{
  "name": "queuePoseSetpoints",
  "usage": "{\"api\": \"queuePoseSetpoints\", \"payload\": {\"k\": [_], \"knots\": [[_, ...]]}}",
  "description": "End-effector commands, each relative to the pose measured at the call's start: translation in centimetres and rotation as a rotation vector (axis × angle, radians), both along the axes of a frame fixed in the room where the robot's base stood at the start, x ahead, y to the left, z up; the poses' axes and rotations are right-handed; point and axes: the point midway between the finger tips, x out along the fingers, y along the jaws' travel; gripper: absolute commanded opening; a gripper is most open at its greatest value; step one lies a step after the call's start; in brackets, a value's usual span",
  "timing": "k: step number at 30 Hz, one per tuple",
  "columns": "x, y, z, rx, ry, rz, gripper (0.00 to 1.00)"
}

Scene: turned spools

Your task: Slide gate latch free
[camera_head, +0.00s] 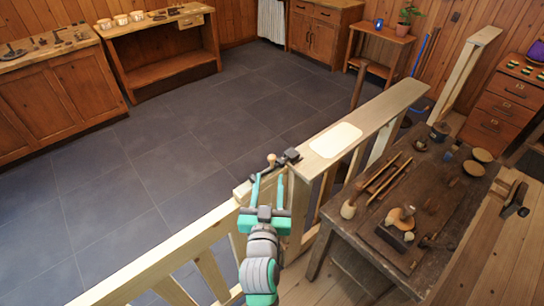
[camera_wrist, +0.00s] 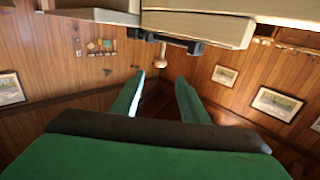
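The gate latch (camera_head: 290,156) is a dark metal piece on top of the pale wooden gate (camera_head: 170,246), where the gate meets the fence post. A small light wooden knob (camera_head: 271,159) stands up at its left end. In the wrist view the dark latch (camera_wrist: 181,42) lies under the rail, and the knob (camera_wrist: 161,56) shows between and just beyond my fingertips. My gripper (camera_head: 268,182) has two teal fingers. In the wrist view my gripper (camera_wrist: 158,82) is open with a clear gap. I see no contact with the knob.
A fence rail (camera_head: 385,105) bearing a white pad (camera_head: 336,140) runs to the back right. A dark workbench (camera_head: 445,190) with tools and bowls stands at right. Cabinets (camera_head: 58,98) and a wooden table (camera_head: 165,72) line the far left. The tiled floor (camera_head: 170,150) beyond the gate is clear.

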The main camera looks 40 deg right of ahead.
Motion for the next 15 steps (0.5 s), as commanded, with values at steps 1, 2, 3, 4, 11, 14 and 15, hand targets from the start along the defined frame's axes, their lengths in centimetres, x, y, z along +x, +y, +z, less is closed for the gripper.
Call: {"api": "queuePoseSetpoints", "payload": {"k": [1, 2, 3, 4, 11, 14, 15], "knots": [[0.2, -0.3, 0.1, -0.001, -0.002, -0.003, 0.4], [0.3, -0.4, 0.2, -0.001, -0.002, -0.004, 0.4], [0.6, -0.7, 0.2, -0.001, -0.002, -0.004, 0.4], [0.8, -0.8, 0.2, -0.001, -0.002, -0.004, 0.4], [3.6, -3.2, 0.2, 0.0, -0.003, -0.003, 0.4], [4.8, -4.3, 0.2, -0.001, -0.002, -0.004, 0.4], [5.3, -4.7, 0.2, -0.001, -0.002, -0.004, 0.4]]}}
